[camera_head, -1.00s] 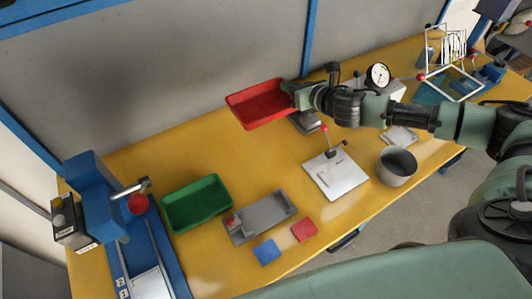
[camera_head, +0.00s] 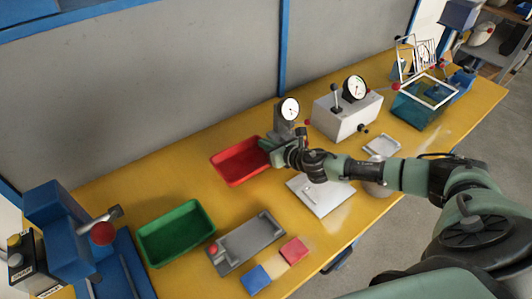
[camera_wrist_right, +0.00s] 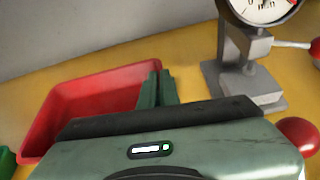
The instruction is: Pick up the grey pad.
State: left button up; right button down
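I cannot make out a thing that is surely the grey pad. A blue pad (camera_head: 256,279) and a red pad (camera_head: 294,250) lie near the table's front edge. A grey fixture (camera_head: 238,246) with a red knob lies behind them. My right gripper (camera_head: 268,147) is at the right end of the red tray (camera_head: 226,171), in front of a dial gauge (camera_head: 289,108). In the right wrist view its fingers (camera_wrist_right: 157,88) are close together with nothing seen between them, and the red tray (camera_wrist_right: 60,113) is to their left. My left gripper is not in view.
A green tray (camera_head: 174,233) and a blue press (camera_head: 65,225) stand at the left. A white plate (camera_head: 325,198) lies under my right arm. A grey box with a dial (camera_head: 345,118) stands at the back. In the wrist view the gauge stand (camera_wrist_right: 240,88) is close right of the fingers.

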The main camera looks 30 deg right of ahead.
jog(key=shift+f+b, duration=0.35)
jog(key=shift+f, duration=1.2)
jog(key=shift+f, duration=0.15)
jog(key=c, duration=1.7)
grip_release()
